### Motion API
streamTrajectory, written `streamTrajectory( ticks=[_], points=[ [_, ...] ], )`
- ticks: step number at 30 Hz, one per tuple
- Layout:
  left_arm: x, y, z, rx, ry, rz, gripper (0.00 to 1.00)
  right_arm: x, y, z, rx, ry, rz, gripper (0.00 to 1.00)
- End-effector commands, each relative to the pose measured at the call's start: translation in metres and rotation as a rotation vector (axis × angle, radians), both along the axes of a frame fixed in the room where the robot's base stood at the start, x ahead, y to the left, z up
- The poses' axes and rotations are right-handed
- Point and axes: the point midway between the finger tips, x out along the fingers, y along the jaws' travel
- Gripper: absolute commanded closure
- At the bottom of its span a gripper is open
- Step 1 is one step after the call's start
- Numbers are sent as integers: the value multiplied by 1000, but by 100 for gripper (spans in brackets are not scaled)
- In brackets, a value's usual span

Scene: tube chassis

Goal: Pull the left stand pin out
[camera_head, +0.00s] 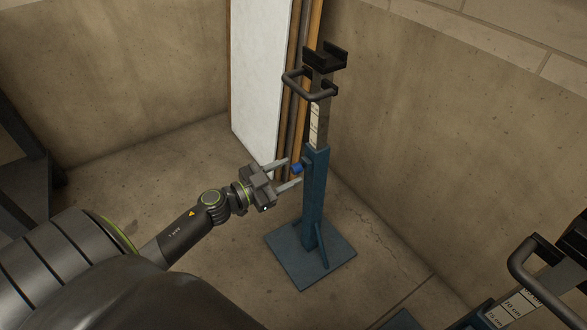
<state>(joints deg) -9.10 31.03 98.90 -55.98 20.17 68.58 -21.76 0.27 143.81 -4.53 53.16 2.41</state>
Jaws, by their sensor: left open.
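The left stand (313,190) is a blue upright post on a square base plate (312,262), with a grey inner tube and a black forked head on top. Its pin (297,168) shows as a small blue knob on the left side of the post, near the top of the blue tube. My left gripper (289,173) is open, with one finger above the knob and one below it. The knob appears to lie between or just beyond the fingertips; I cannot tell whether they touch it. My right gripper is not in view.
A grey handle (303,93) juts out left from the stand's upper tube. A second stand (522,305) with a similar handle is partly visible at the lower right. A white panel (263,80) and wooden boards lean in the corner behind. Concrete walls enclose the floor.

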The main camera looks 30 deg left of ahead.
Motion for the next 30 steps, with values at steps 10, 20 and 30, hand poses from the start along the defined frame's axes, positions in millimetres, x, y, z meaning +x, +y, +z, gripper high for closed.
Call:
streamTrajectory(
  ticks=[10,20,30],
  points=[
    [23,-10,0,0,0,-1,54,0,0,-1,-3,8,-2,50],
    [23,-10,0,0,0,0,63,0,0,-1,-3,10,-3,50],
    [23,-10,0,0,0,-1,100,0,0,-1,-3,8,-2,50]
  ],
)
